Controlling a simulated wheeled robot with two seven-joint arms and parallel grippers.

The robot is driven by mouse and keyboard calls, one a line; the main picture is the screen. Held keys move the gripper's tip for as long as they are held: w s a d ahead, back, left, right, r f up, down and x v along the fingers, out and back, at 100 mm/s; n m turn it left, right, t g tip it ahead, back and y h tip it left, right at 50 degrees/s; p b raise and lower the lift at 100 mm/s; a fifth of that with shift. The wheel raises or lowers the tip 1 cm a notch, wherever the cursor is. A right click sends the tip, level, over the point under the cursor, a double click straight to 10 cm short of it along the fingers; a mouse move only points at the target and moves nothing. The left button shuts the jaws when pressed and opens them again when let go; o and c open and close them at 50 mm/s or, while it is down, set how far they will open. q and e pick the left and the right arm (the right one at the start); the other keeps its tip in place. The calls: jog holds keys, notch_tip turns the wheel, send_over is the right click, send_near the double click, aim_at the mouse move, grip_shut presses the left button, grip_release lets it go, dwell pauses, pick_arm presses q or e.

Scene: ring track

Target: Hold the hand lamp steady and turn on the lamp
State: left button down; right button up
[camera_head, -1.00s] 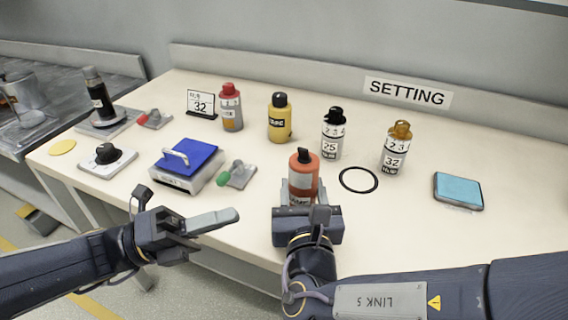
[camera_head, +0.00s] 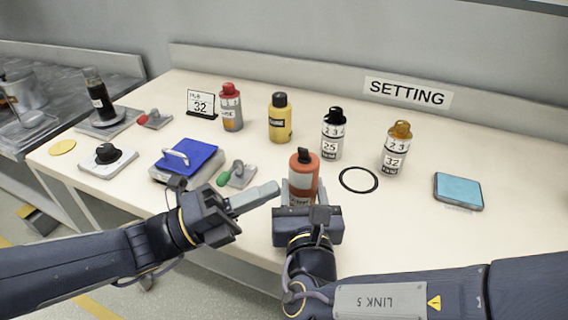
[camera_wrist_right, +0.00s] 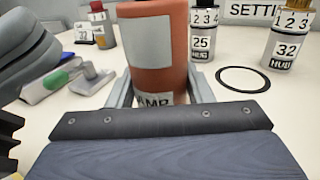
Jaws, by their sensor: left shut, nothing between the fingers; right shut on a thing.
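The hand lamp is an orange-red cylinder (camera_head: 304,172) with a dark cap, standing upright near the table's front edge. In the right wrist view the lamp (camera_wrist_right: 152,50) shows a grey panel and a partly hidden label. My right gripper (camera_head: 303,200) is shut on the lamp's lower part, one finger on each side. My left gripper (camera_head: 277,188) is shut and empty, its fingertips just left of the lamp; I cannot tell if they touch it. It also shows at the left of the right wrist view (camera_wrist_right: 40,50).
Behind the lamp stand a yellow bottle (camera_head: 280,118), a red-capped bottle (camera_head: 231,108) and two numbered cylinders (camera_head: 332,134), (camera_head: 397,150). A black ring (camera_head: 359,180) lies to the right. A blue-topped box (camera_head: 188,162) and green-handled switch (camera_head: 236,175) are left.

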aim_at(304, 154)
pick_arm(q)
jog(key=shift+w+d+r, duration=0.35)
jog(key=shift+w+d, duration=0.15)
jog(key=shift+w, duration=0.2)
jog(key=shift+w+d+r, duration=0.4)
jog(key=shift+w+d, duration=0.15)
jog(key=shift+w, duration=0.15)
jog(key=shift+w+d+r, duration=0.35)
jog(key=shift+w+d, duration=0.15)
jog(key=shift+w, duration=0.2)
